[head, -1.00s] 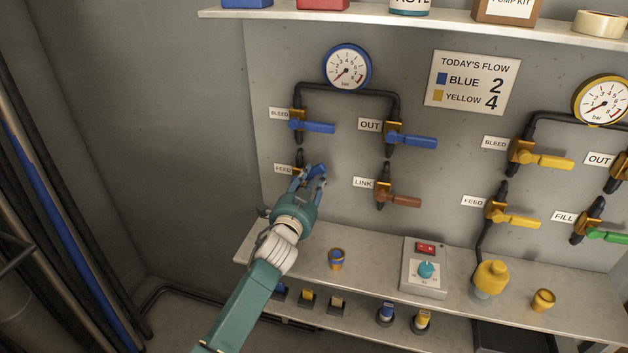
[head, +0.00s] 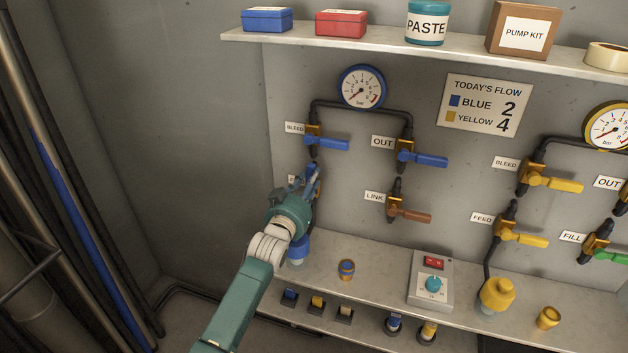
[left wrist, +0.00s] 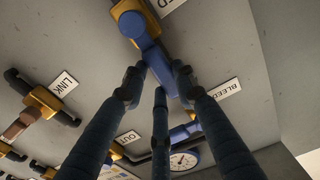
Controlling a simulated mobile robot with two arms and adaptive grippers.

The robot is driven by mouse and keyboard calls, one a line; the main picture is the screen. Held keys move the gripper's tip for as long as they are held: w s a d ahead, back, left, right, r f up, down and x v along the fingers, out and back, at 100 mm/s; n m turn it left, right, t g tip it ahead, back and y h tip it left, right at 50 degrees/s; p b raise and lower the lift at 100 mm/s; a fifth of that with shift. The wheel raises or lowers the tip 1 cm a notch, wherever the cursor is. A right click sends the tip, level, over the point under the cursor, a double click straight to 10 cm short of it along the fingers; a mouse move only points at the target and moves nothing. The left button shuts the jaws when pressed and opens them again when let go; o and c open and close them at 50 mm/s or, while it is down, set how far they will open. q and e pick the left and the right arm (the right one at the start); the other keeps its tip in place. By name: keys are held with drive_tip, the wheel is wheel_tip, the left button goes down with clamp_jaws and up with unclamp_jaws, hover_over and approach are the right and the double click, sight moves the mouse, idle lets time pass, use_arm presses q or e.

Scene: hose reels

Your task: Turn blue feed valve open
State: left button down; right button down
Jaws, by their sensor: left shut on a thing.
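The blue feed valve shows in the left wrist view with a brass body (left wrist: 133,20) and a blue handle (left wrist: 155,55). The handle runs roughly in line with the pipe, toward the blue bleed valve (head: 326,143). My left gripper (head: 306,178) is at the feed valve on the wall panel, its fingers (left wrist: 160,82) closed around the handle. In the head view, the gripper covers most of the valve and its label. My right gripper is not in view.
The blue out valve (head: 421,158) and brown-handled link valve (head: 413,215) are to the right. A blue gauge (head: 361,87) is above. A bench below holds a blue container (head: 298,248), a small cup (head: 346,270) and a switch box (head: 430,281).

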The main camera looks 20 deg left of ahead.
use_arm(q)
drive_tip(key=shift+a+n, duration=0.25)
drive_tip(key=shift+n, duration=0.15)
drive_tip(key=c, duration=1.3)
unclamp_jaws()
drive_tip(key=shift+c, duration=0.2)
drive_tip(key=shift+s, duration=0.1)
drive_tip(key=s, duration=1.1)
drive_tip(key=shift+s+a, duration=0.25)
drive_tip(key=shift+s, duration=0.15)
